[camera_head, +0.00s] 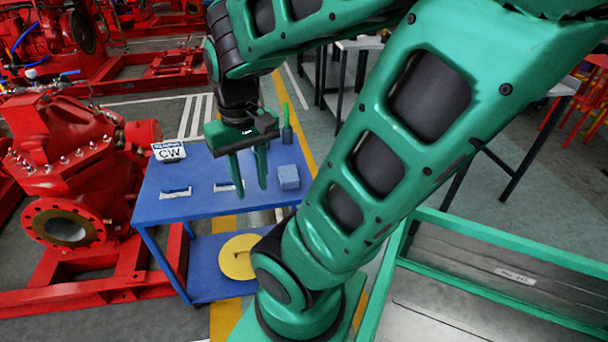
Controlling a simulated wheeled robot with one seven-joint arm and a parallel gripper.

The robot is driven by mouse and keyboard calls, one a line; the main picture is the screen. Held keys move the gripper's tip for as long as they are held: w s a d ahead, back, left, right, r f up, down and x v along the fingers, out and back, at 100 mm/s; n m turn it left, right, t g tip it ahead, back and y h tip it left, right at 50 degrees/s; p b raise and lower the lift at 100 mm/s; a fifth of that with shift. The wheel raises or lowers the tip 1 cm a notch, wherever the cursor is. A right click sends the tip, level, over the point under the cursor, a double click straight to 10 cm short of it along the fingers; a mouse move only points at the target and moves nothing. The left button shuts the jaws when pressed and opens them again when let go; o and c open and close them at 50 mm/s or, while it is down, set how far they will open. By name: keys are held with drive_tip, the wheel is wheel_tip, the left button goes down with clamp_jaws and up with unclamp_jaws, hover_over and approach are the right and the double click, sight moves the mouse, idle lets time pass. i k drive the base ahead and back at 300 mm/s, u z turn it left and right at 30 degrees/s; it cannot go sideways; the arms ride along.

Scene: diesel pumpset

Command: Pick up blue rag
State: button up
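A light blue folded block, which looks like the blue rag (289,177), lies on the right part of the blue table (190,208). My gripper (252,190) hangs over the table with its two green fingers pointing down. The fingers are apart with nothing seen between them. The gripper appears just left of the rag in the picture and does not touch it as far as I can see. Its exact height above the table is hard to tell.
A yellow disc (239,257) lies on the lower shelf. A red pump (75,165) stands close on the left.

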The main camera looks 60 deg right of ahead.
sight(289, 176)
drive_tip(key=z, duration=1.4)
